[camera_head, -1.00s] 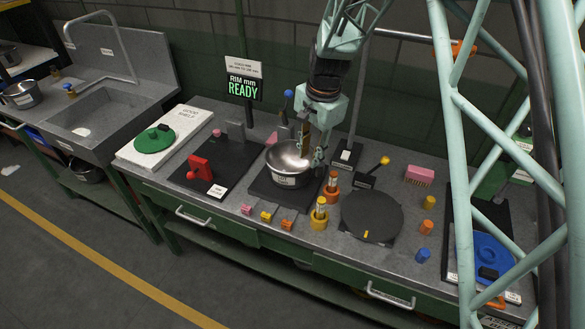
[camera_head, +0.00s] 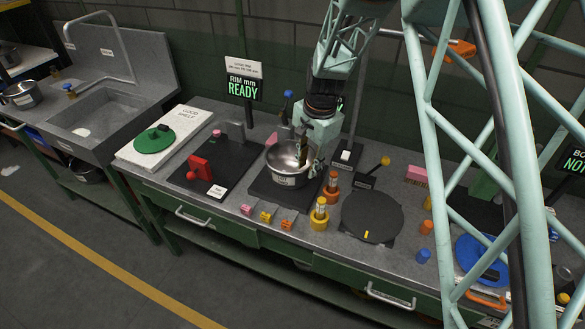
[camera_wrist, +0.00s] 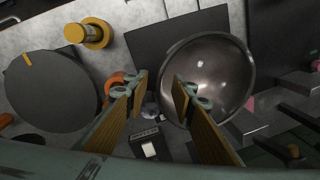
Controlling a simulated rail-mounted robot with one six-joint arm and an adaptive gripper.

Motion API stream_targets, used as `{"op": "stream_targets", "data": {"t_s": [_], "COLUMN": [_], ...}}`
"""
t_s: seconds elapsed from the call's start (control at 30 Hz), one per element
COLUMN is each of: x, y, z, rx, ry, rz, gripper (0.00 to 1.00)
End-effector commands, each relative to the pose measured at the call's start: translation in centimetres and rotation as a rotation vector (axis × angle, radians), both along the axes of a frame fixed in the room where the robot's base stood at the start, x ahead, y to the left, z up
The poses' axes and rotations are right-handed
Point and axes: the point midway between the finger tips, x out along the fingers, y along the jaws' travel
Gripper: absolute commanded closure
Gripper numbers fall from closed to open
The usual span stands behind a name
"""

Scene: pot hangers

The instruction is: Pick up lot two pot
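A shiny steel pot (camera_head: 279,160) with a white label, too small to read, sits on a dark square plate at the middle of the bench. In the wrist view its open bowl (camera_wrist: 215,70) fills the upper right. My gripper (camera_head: 306,152) is low over the pot's right side, pointing down. In the wrist view my gripper (camera_wrist: 161,92) is open, with its two fingers apart. The right finger overlaps the bowl and the left finger is outside it, so the near rim lies between them. I cannot tell whether either finger touches the pot.
Orange and yellow posts (camera_head: 320,213) stand right of the pot, beside a dark round disc (camera_head: 371,216). A red device (camera_head: 200,168) and a white shelf slab with a green lid (camera_head: 154,139) lie left. A "READY" sign (camera_head: 242,88) stands behind.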

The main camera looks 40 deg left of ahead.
Motion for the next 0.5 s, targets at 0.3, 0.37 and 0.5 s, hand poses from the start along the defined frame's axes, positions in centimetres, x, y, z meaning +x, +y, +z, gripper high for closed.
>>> {"op": "stream_targets", "data": {"t_s": [0.3,0.37,0.5], "x": [0.1,0.1,0.1], "y": [0.5,0.6,0.8], "z": [-2.7,-3.3,-4.5], "rx": [-0.002,-0.001,-0.001], "ry": [0.001,0.001,0.001], "rz": [0.0,0.0,0.0], "gripper": [0.76,0.76,0.76]}}
